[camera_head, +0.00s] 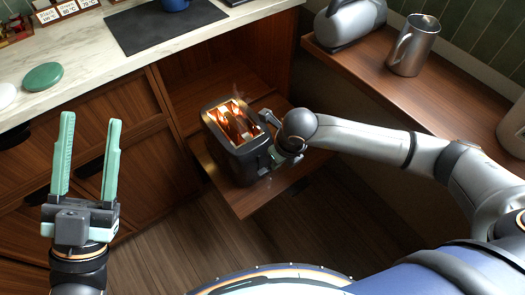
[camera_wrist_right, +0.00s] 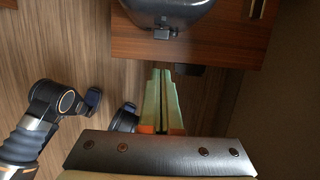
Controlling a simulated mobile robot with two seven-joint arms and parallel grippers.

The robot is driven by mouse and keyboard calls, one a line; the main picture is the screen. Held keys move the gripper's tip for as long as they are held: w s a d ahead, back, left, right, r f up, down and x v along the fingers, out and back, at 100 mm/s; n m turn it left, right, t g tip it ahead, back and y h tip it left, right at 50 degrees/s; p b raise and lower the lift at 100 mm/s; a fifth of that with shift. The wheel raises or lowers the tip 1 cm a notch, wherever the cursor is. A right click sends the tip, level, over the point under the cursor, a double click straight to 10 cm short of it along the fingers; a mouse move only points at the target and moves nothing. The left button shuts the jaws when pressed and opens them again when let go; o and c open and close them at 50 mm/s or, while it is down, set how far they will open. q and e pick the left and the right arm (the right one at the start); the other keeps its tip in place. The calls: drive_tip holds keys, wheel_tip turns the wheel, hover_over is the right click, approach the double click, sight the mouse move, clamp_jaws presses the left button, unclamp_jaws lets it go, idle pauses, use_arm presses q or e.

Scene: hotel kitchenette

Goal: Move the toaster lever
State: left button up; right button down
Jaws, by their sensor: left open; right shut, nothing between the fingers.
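The toaster (camera_head: 237,128) is dark with a metal top, and its slots glow orange. It stands on a pulled-out wooden shelf. In the right wrist view the toaster's rounded dark body (camera_wrist_right: 175,10) is at the top edge, with the small dark lever (camera_wrist_right: 163,33) sticking out from its end. My right gripper (camera_wrist_right: 161,71) is shut and empty, its green fingers pointing towards the lever with a visible gap in the picture. In the head view it is mostly hidden by its own wrist beside the toaster. My left gripper (camera_head: 92,118) is open and empty, away at the left.
The wooden pull-out shelf (camera_head: 245,205) has bare room in front of the toaster. A pale counter (camera_head: 75,60) with a dark mat (camera_head: 140,32) and a green disc (camera_head: 43,77) is at upper left. A metal jug (camera_head: 412,48) and a kettle (camera_head: 348,22) stand on the right ledge.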

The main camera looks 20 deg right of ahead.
use_arm(q)
drive_tip(key=shift+r+p, duration=0.7)
drive_tip(key=shift+r, duration=0.45)
use_arm(e)
drive_tip(key=shift+v, duration=1.35)
